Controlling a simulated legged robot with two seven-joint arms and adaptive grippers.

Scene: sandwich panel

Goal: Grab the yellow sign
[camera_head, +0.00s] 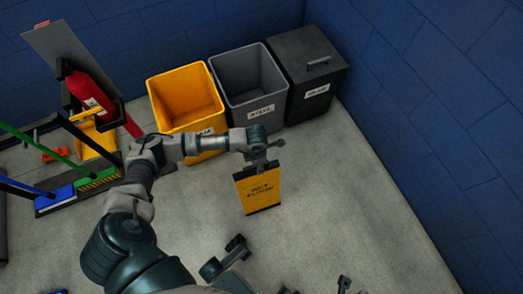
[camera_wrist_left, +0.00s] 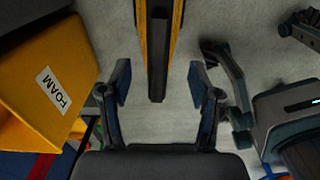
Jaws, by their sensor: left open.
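The yellow sign (camera_head: 259,192), with dark lettering and a dark top edge, stands upright on the grey floor in the head view. My left gripper (camera_head: 262,152) is just above its top edge. In the left wrist view the sign (camera_wrist_left: 141,35) is seen from above, with its dark top bar pointing in between the fingers. My left gripper (camera_wrist_left: 159,86) is open there, with a finger on each side of the bar's line and visible gaps to both. The fingers do not appear to touch the sign.
A yellow bin (camera_head: 185,97), a grey bin (camera_head: 249,85) and a black lidded bin (camera_head: 309,78) stand along the blue wall. A red extinguisher (camera_head: 92,96) and brooms (camera_head: 97,180) are at left. The floor (camera_head: 345,200) right of the sign is clear.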

